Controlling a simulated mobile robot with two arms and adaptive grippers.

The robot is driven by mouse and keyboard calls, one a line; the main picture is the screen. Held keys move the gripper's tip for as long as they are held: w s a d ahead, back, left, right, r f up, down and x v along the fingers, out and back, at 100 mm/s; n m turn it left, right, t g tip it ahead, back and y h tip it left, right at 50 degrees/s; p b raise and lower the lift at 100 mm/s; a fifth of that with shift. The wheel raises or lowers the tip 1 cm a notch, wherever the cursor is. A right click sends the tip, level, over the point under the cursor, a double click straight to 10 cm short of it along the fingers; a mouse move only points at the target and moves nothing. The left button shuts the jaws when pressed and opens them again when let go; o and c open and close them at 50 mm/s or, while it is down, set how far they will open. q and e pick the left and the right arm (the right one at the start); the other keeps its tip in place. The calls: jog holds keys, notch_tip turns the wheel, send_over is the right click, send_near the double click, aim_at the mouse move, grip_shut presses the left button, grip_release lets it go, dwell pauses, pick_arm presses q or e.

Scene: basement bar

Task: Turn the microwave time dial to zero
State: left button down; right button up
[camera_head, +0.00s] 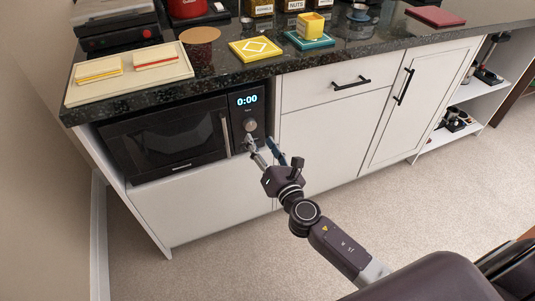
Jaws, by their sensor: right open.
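The black microwave (168,140) sits in a niche under the counter at the left. Its display (247,100) reads 0:00. Below the display is a round silver dial (250,125), and a lower control beneath it is partly covered by my gripper. A vertical silver handle (226,135) stands left of the dial. My right gripper (259,149) is open, with its fingertips just below the dial by the lower part of the control panel. I cannot tell whether a finger touches the panel. My left gripper is not in view.
The dark counter (215,68) overhangs the microwave. White cabinets (330,130) are to the right. The carpet (210,265) in front is clear.

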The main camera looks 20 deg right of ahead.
jog(key=s, duration=0.5)
jog(key=shift+s+d, duration=0.1)
jog(key=shift+s, duration=0.1)
